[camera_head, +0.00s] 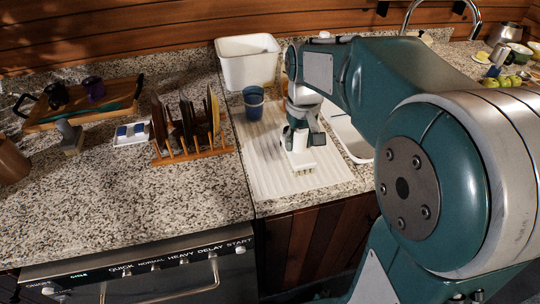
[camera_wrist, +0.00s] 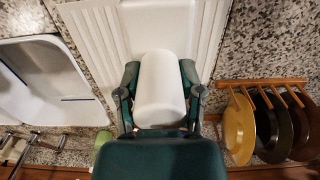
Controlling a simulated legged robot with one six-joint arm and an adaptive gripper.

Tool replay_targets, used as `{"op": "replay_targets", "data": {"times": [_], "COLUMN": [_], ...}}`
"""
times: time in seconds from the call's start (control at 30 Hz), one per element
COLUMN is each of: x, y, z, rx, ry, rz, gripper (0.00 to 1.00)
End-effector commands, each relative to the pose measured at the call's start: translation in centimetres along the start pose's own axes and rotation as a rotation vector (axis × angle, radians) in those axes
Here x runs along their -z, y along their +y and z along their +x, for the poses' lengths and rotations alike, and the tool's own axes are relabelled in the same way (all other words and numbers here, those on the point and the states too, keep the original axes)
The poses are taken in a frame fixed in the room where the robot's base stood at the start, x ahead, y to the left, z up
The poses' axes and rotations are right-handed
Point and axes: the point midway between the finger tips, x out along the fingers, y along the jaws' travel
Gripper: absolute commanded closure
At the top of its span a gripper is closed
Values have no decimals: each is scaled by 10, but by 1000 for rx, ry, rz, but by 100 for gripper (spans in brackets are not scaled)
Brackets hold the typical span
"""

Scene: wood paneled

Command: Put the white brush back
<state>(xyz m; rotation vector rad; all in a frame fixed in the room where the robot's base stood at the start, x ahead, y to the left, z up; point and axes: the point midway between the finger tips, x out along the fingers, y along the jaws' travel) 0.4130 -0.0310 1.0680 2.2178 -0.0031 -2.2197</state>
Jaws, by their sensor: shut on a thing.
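My gripper (camera_head: 299,128) is shut on the white brush (camera_head: 299,160), over the white ribbed drainboard. The brush hangs below the fingers, its flat lower part near the board; I cannot tell whether it touches. In the wrist view, a smooth white rounded part of the brush (camera_wrist: 160,88) sits between the two fingers of my gripper (camera_wrist: 160,95). The drainboard (camera_head: 262,172) lies left of the sink (camera_head: 350,138) in the head view, and its ribs also show in the wrist view (camera_wrist: 207,35).
A wooden plate rack (camera_head: 195,154) stands left, beside a small white tray (camera_head: 132,140) with blue items. A wooden tray (camera_head: 75,117) holds dark cups. The front left counter is clear.

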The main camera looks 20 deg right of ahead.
Motion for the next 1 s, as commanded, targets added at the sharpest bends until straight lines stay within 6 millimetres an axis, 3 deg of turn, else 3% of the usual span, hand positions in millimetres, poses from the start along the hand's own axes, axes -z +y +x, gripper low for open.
{"op": "replay_targets", "data": {"times": [0.33,0.53,0.7,1.0], "x": [37,48,46,46], "y": [-36,-46,-42,-41], "z": [50,67,91,94], "rx": [-7,-9,-7,-6], "ry": [-2,-3,-2,1], "rz": [-1,-2,1,1], "gripper": [95,95,95,95]}}
